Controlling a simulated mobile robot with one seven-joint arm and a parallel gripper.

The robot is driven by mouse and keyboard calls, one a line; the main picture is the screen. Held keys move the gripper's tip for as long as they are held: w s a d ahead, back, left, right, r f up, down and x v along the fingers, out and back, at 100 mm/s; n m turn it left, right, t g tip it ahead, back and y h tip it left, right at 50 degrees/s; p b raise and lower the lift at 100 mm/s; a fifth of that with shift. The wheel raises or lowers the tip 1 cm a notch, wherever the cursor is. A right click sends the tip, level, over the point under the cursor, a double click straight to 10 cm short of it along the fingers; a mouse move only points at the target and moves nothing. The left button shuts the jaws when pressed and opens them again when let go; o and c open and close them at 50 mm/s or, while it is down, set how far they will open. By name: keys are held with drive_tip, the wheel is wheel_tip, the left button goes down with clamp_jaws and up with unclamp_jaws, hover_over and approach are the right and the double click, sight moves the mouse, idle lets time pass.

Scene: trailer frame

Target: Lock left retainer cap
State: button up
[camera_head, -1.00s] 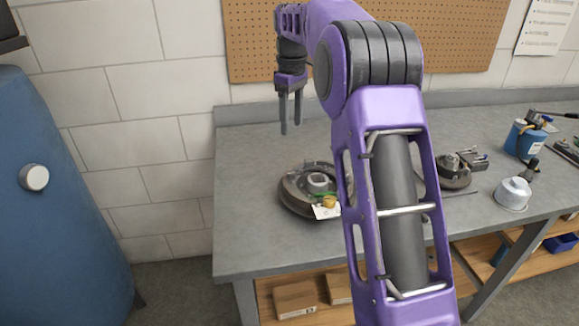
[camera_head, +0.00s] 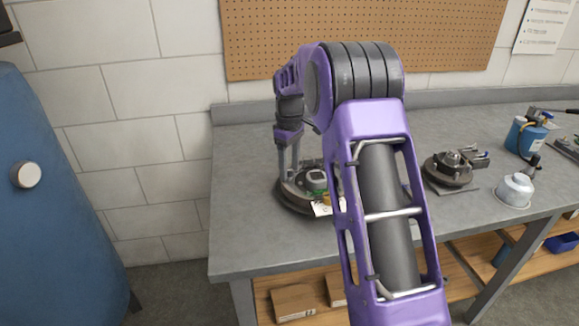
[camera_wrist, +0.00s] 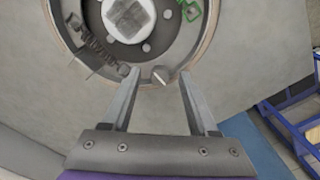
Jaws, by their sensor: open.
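A round brake assembly (camera_head: 292,203) lies on the workbench, partly behind my arm in the head view. Its backing plate (camera_wrist: 75,45) and pale central hub (camera_wrist: 128,18) show in the wrist view. A coil spring (camera_wrist: 97,45) lies on the left of the plate. A small pale piece (camera_wrist: 161,75), possibly a retainer cap, stands near the plate's rim between my fingertips. My gripper (camera_wrist: 158,76) is open with one finger on each side of that piece, and neither finger clearly touches it. In the head view my gripper (camera_head: 289,162) points down over the assembly's left side.
A white tag (camera_head: 322,209) hangs at the assembly's front. A second brake assembly (camera_head: 447,170), a silver can (camera_head: 515,190) and a blue canister (camera_head: 525,138) stand to the right on the workbench (camera_head: 250,240). The bench's left part is clear. A blue tank (camera_head: 60,200) stands at the far left.

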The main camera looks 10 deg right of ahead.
drive_tip(key=shift+c, duration=0.3)
clamp_jaws()
